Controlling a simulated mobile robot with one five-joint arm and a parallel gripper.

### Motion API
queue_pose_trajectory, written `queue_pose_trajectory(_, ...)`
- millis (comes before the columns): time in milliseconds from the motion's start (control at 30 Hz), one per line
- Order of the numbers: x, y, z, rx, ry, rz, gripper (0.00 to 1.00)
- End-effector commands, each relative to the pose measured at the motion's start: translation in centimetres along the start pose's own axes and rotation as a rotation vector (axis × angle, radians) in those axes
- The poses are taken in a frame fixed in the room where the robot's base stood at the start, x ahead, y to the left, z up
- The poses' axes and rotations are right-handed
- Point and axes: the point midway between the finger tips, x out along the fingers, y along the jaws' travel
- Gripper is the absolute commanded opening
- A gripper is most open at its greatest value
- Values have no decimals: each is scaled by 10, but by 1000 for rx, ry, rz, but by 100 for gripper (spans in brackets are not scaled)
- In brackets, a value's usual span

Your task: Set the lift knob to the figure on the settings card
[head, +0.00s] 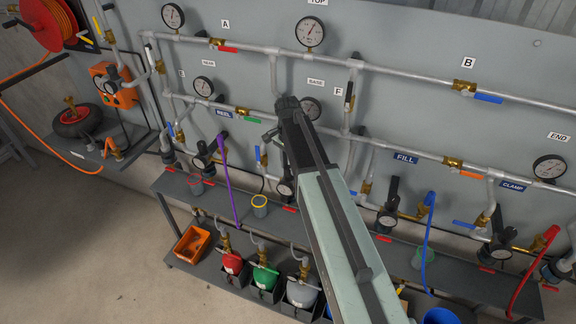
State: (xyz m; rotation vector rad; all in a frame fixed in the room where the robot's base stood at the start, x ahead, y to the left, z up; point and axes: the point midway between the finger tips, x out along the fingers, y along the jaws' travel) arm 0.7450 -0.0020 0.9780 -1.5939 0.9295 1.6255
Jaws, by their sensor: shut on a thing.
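My gripper (289,108) is at the far end of my pale green arm, in front of the middle of the pipe panel. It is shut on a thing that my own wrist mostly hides. A regulator's small gauge (285,188) shows just below it, between the REEL (223,113) and FILL (405,158) labels. This is probably the lift regulator, with its knob behind my gripper. No LIFT label is readable. The knob's pointer and scale cannot be seen. I cannot make out a settings card.
The FILL regulator's gauge (387,220) and the CLAMP regulator (490,253) stand to the right. A purple hose (229,185) hangs on the left. Coloured valve levers stick out along the pipes. A low shelf (330,228) runs below, with bins under it. The floor at lower left is clear.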

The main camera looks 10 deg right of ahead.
Motion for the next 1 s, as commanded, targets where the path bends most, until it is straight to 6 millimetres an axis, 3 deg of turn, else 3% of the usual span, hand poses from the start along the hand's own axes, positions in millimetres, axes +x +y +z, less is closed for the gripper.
queue_pose_trajectory(300, -1, -3, 0, 0, 1, -8, 0)
queue_pose_trajectory(333, -1, -3, 0, 0, 1, -8, 40)
queue_pose_trajectory(400, 0, -3, 0, 0, 1, -7, 57)
queue_pose_trajectory(767, -3, -1, 0, 0, 0, -3, 57)
queue_pose_trajectory(1000, -36, -1, 0, 0, 0, -3, 57)
